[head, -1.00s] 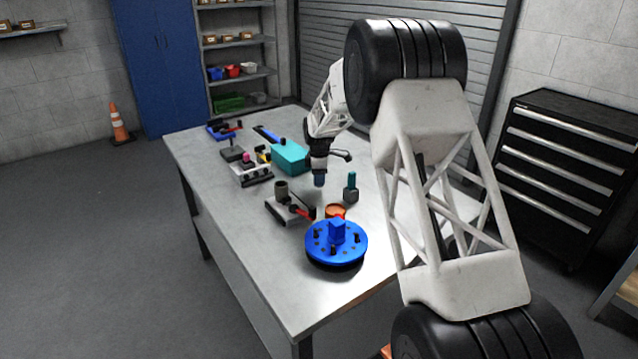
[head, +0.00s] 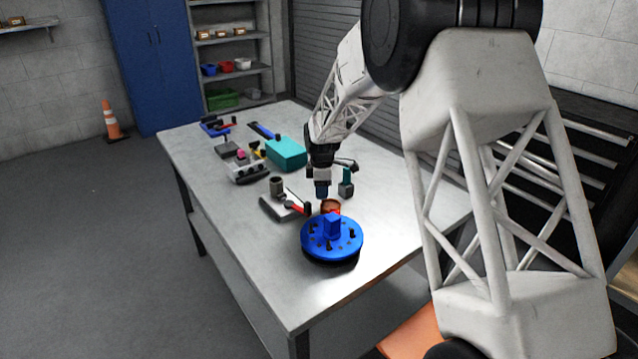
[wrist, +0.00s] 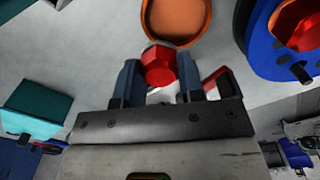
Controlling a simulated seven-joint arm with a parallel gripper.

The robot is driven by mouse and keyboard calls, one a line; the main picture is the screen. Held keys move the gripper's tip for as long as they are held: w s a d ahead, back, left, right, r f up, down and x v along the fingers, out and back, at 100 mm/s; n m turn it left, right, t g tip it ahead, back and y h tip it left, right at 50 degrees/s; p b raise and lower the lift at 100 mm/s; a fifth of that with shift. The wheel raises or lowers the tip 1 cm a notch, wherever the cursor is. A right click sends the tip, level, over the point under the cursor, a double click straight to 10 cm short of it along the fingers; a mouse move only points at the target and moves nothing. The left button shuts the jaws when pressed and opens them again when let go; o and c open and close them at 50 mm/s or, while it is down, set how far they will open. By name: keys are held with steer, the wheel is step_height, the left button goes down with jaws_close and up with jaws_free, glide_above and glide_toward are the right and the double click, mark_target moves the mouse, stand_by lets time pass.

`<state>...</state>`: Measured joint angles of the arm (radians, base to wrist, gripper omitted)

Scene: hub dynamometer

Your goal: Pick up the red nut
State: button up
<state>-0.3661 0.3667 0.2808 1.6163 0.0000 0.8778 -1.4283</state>
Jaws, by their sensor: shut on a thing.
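The red nut (wrist: 160,66) is a six-sided piece between the two fingers of my gripper (wrist: 158,72) in the wrist view. The gripper is shut on it, and the nut sits at the fingertips. In the head view my gripper (head: 322,193) points down just behind the round orange dish (head: 330,206); the held nut cannot be made out there. The dish (wrist: 176,18) also shows just beyond the nut in the wrist view, its visible inside bare.
The blue hub (head: 332,240) stands in front of the dish; a red part (wrist: 302,22) shows at it in the wrist view. A grey block with a red-handled tool (head: 294,207) lies left, a teal box (head: 286,153) farther back. The table's front left is clear.

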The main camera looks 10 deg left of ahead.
steer(key=shift+s+d+r, duration=0.1)
steer(key=shift+s+d, duration=0.2)
steer(key=shift+s, duration=0.45)
steer(key=shift+s+d+r, duration=0.1)
steer(key=shift+s+d, duration=0.15)
steer(key=shift+s, duration=0.5)
steer(key=w+d+r+m, duration=0.2)
steer(key=d+r+m, duration=0.25)
steer(key=d, duration=0.35)
steer(key=w+d+r+m, duration=0.1)
steer(key=d+r+m, duration=0.3)
steer(key=d+m, duration=0.3)
steer(key=w+d+r+m, duration=0.2)
steer(key=d+r+m, duration=0.25)
steer(key=d, duration=0.45)
steer(key=s+a+f+n, duration=0.2)
steer(key=s+a+n, duration=0.8)
steer(key=s+n, duration=0.1)
steer(key=s+a+f+n, duration=0.2)
steer(key=s+a+n, duration=0.8)
steer(key=s, duration=0.3)
steer(key=shift+s+n, duration=0.15)
steer(key=shift+n, duration=0.55)
steer(key=shift+f, duration=0.25)
